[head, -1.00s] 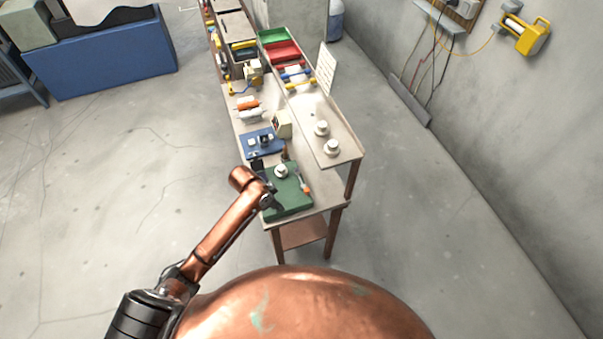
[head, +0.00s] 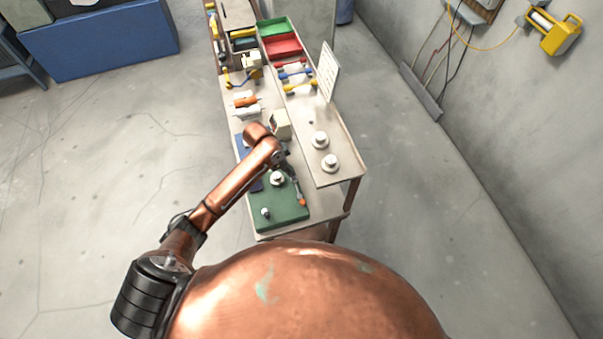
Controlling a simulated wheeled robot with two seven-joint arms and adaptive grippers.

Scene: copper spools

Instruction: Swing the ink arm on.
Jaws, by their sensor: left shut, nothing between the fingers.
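My left gripper (head: 283,162) is small and partly hidden behind its own copper wrist, over the bench near the far edge of the green mat. It is shut and empty. A blue pad (head: 243,150) lies beyond the green mat (head: 293,212), and my forearm covers most of it, including the small device on it. I cannot pick out the ink arm for certain, nor tell whether the gripper touches anything. A white spool (head: 277,179) stands on the green mat just below the gripper. My right gripper is not in view.
An orange-handled tool (head: 300,200) and a small knob (head: 265,212) are on the green mat. A cream box (head: 280,125) stands close beyond the gripper. Two white spools (head: 330,162) stand on the raised shelf (head: 345,178) at right. Floor left of the bench is clear.

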